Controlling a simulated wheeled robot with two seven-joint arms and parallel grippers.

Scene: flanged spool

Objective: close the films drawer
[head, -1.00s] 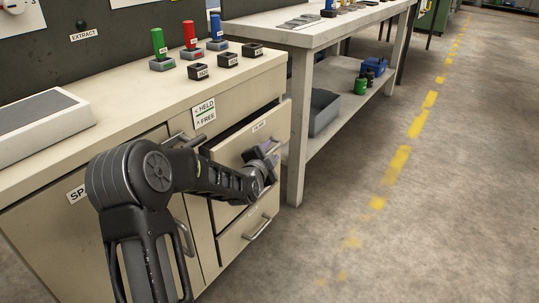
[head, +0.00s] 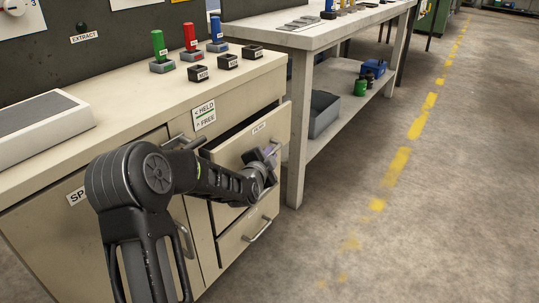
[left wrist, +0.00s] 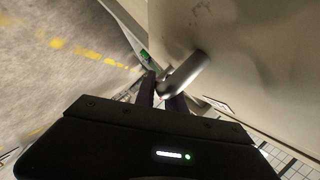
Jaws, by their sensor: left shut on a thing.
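The films drawer (head: 236,150) is the upper drawer at the right end of the beige cabinet. It stands partly pulled out, with a dark gap above its front; its label is too small to read surely. My left gripper (head: 270,157) is at the drawer's front, shut on its handle. The handle is mostly hidden by the gripper in the head view. In the left wrist view the silver handle (left wrist: 188,72) runs to the dark fingers of my left gripper (left wrist: 162,95). My right gripper is not in view.
A closed lower drawer with a handle (head: 258,229) is below. Green, red and blue handled pieces (head: 190,38) and small black holders (head: 228,61) stand on the cabinet top (head: 120,95). A workbench (head: 340,30) stands behind to the right. The floor at right is clear.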

